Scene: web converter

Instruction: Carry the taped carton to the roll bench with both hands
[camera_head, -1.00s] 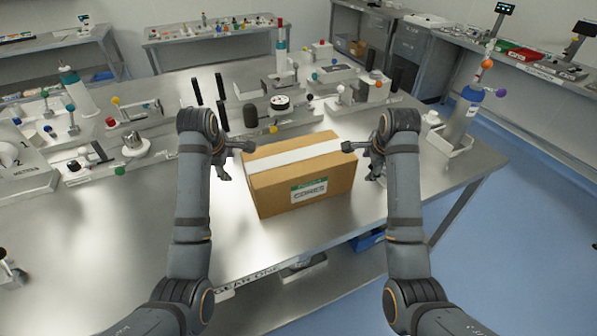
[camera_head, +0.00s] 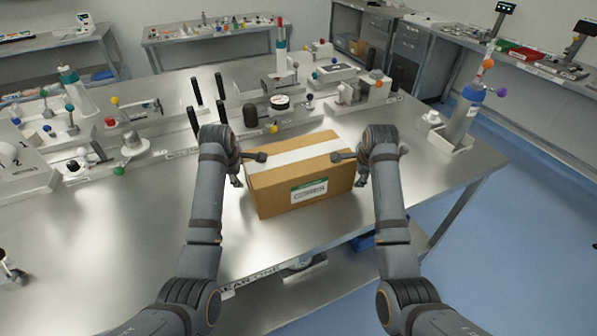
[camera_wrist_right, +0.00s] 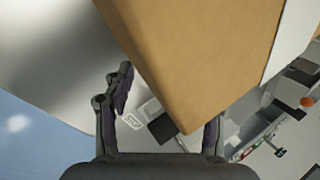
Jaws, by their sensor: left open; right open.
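The taped carton (camera_head: 285,190) is a brown box with white tape across its top and a green-and-white label on its front. It stands upright on the steel table (camera_head: 150,230). My left gripper (camera_head: 247,169) is open at the carton's left side, with one finger over the top's left edge. My right gripper (camera_head: 350,168) is open at the right side, one finger reaching over the top's right edge. In the right wrist view the carton (camera_wrist_right: 200,50) fills the upper middle, its corner between the open fingers (camera_wrist_right: 165,110). Whether the fingers touch it is unclear.
Behind the carton stand fixtures with coloured knobs and dark upright rods (camera_head: 220,88). A blue-capped bottle (camera_head: 464,112) in a tray is at the table's right end. Blue floor (camera_head: 520,240) lies clear on the right. Further benches stand along the back and right walls.

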